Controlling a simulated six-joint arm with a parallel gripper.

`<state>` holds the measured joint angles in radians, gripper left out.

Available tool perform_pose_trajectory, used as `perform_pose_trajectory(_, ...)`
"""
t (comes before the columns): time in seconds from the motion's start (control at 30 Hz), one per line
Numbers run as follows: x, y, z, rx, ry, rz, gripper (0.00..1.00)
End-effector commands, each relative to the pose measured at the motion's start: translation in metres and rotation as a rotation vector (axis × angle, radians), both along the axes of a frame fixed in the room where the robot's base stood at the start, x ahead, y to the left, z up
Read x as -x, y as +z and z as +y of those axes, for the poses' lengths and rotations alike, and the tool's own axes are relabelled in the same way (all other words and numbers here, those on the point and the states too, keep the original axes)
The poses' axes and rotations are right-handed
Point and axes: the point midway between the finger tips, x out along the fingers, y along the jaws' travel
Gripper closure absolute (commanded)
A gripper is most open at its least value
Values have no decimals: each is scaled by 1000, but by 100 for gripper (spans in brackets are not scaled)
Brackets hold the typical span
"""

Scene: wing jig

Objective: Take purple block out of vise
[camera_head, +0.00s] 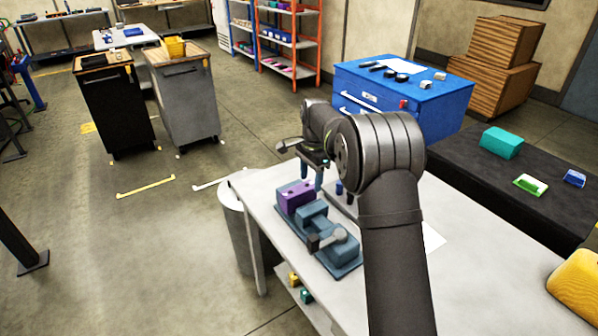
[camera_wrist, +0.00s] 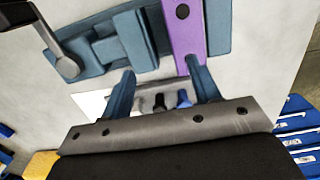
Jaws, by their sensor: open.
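The purple block (camera_head: 296,197) sits at the far end of the blue-grey vise (camera_head: 345,252) on the white table. In the wrist view the purple block (camera_wrist: 187,30) stands between two blue-grey jaw parts of the vise (camera_wrist: 125,33). The vise handle shows at the upper left. My gripper (camera_head: 322,180) is open and empty, close beside the block on its right in the head view. In the wrist view the right fingertip of my gripper (camera_wrist: 160,72) appears near the block's lower end; the left fingertip is off it. I cannot tell whether they touch.
The white table (camera_head: 470,290) has free room at right. A dark blue item (camera_head: 339,188) stands just behind my gripper. A dark bench (camera_head: 460,165) with green and blue items and a blue cabinet (camera_head: 430,98) stand behind. A grey bin (camera_head: 236,225) stands at the table's left edge.

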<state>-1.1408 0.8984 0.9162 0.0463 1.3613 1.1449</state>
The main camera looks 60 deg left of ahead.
Motion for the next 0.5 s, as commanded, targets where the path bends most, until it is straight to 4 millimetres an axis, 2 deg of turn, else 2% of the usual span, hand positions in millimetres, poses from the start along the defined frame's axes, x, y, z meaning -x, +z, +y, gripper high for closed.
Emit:
perform_pose_trajectory(0.03,7,1,15,-4,10,-19,44)
perform_pose_trajectory(0.17,15,4,35,-10,14,-49,44)
perform_pose_trajectory(0.27,17,0,39,-11,14,-56,44)
perform_pose_trajectory(0.5,17,-35,39,-10,14,-55,44)
